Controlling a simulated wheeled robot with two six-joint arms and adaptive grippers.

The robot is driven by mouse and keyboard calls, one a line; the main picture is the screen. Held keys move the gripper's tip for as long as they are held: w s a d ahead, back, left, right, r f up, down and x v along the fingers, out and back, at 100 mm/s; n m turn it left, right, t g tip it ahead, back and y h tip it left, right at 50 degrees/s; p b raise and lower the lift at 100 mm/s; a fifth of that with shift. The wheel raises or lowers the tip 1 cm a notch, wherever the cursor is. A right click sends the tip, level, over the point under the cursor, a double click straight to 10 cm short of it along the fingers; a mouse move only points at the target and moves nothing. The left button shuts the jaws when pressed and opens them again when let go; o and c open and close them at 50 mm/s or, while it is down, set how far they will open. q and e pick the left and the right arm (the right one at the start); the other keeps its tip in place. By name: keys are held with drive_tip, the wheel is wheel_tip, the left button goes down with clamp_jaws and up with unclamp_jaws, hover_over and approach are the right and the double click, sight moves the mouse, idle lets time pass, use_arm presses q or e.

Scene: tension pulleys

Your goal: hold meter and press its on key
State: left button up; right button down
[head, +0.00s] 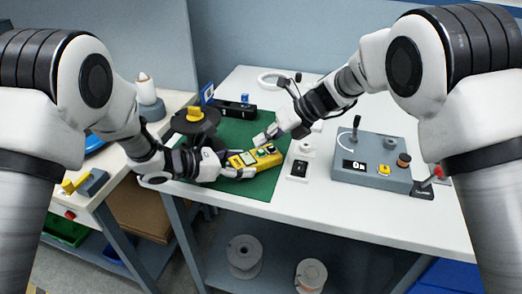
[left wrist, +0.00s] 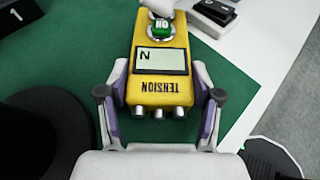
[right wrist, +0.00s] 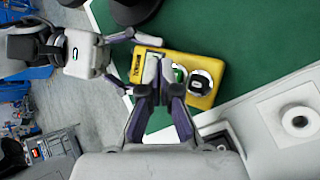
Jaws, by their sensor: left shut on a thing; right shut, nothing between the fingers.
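The yellow meter (head: 247,159), lettered TENSION in the left wrist view (left wrist: 152,88), is above the green mat (head: 262,185). My left gripper (head: 228,168) is shut on its sides near the lettered end. The meter's pale display (left wrist: 162,61) shows an N and no digits that I can make out. Its green key (left wrist: 161,24) sits beyond the display. My right gripper (head: 263,139) is shut and empty, its tips at the green key, which also shows in the right wrist view (right wrist: 180,74). Whether they touch it, I cannot tell. A black key (right wrist: 201,83) sits beside the green one.
A grey box (head: 372,173) with a small display stands on the white table (head: 300,225) to the right. A small black-and-white item (head: 299,169) lies near the meter. A dark round stand (head: 195,123) with a yellow top is behind my left gripper.

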sight(264, 151)
drive_tip(key=shift+f, duration=0.35)
drive_tip(key=shift+f, duration=0.4)
idle(0.7)
drive_tip(key=shift+r, duration=0.85)
drive_tip(key=shift+r, duration=2.5)
